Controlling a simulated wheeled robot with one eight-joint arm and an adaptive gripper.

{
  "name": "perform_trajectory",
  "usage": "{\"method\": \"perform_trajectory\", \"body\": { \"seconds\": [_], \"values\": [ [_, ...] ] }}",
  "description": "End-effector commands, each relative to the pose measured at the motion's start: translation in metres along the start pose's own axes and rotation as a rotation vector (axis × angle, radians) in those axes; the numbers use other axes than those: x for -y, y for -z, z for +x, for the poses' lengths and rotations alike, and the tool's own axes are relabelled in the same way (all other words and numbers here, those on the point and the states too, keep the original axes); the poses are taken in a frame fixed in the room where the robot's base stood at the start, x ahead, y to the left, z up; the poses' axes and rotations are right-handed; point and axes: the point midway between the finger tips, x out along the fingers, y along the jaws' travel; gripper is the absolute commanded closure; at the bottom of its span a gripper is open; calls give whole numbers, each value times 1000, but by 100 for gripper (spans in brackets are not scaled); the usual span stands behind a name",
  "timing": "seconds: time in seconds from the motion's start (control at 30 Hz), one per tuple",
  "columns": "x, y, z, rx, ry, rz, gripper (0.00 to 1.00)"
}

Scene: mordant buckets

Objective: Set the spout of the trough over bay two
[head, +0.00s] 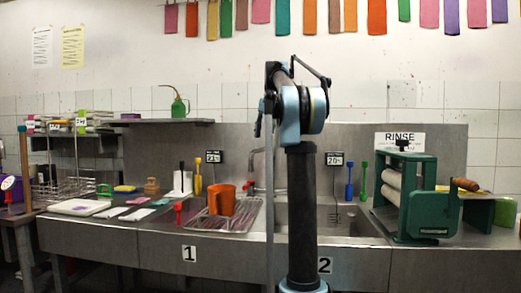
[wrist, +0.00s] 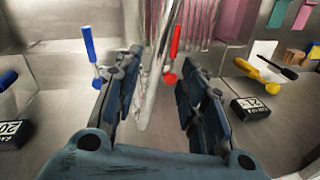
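The trough is the grey metal sink unit, with label 1 (head: 189,253) on the left front and label 2 (head: 324,264) on the right. Bay two's basin (head: 352,222) is partly hidden by my arm. In the wrist view, a pale metal pipe that looks like the spout (wrist: 152,95) runs between my gripper's fingers (wrist: 155,85). The fingers are apart on either side of it; I cannot tell whether either touches. A red handle (wrist: 174,55) and a blue handle (wrist: 90,45) flank the pipe. In the head view a red tap handle (head: 249,184) shows left of my arm, which hides most of the spout.
A green roller press (head: 425,205) stands right of bay two. Small signs (head: 335,159) and coloured tools (head: 364,180) stand along the back. Hanging cloth strips line the wall above.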

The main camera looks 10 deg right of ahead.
Motion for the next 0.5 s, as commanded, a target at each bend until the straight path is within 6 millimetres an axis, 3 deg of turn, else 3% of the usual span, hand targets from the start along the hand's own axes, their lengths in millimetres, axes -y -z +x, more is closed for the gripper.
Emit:
{"method": "perform_trajectory", "body": {
  "seconds": [0.3, 0.5],
  "values": [
    [0, 0, 45, 0, 0, -1, 62],
    [0, 0, 59, 0, 0, -1, 62]
  ]
}}
